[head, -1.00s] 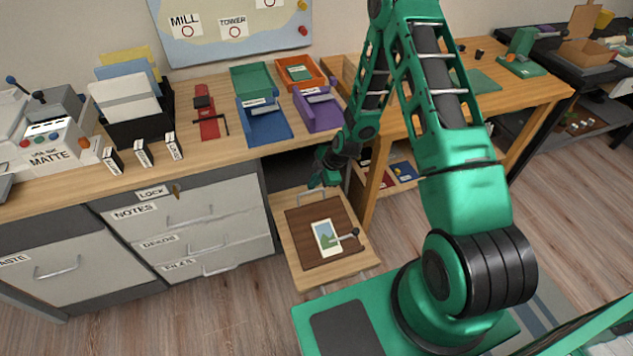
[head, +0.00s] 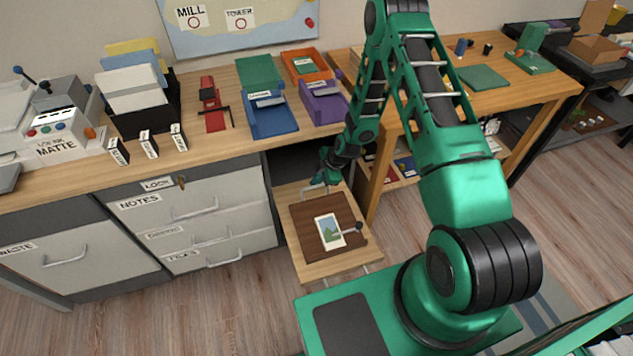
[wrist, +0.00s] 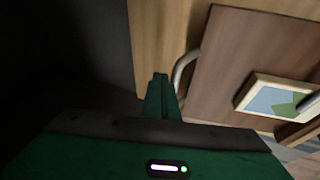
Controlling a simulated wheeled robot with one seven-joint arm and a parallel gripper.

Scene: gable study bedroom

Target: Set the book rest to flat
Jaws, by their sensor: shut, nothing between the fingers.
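What I take for the book rest is a dark brown board (head: 302,241) on a pale wooden pull-out shelf (head: 310,273) under the desk, in the head view. A picture card (head: 329,232) lies on it, and a lever with a dark knob (head: 359,227) is at its right. A bent metal bar stands at its far edge. I cannot tell the board's exact tilt. My gripper (head: 322,180) is shut and empty, just beyond that far edge. In the wrist view the closed fingers (wrist: 160,92) are beside the metal bar (wrist: 183,75), and the brown board (wrist: 245,60) fills the right.
The desk edge and a dark opening lie above and behind my gripper. Grey drawers (head: 200,225) are at the left, and a wooden side table (head: 540,92) is at the right. Blue (head: 270,122) and purple (head: 326,104) trays stand on the desk above. Floor is clear at the lower left.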

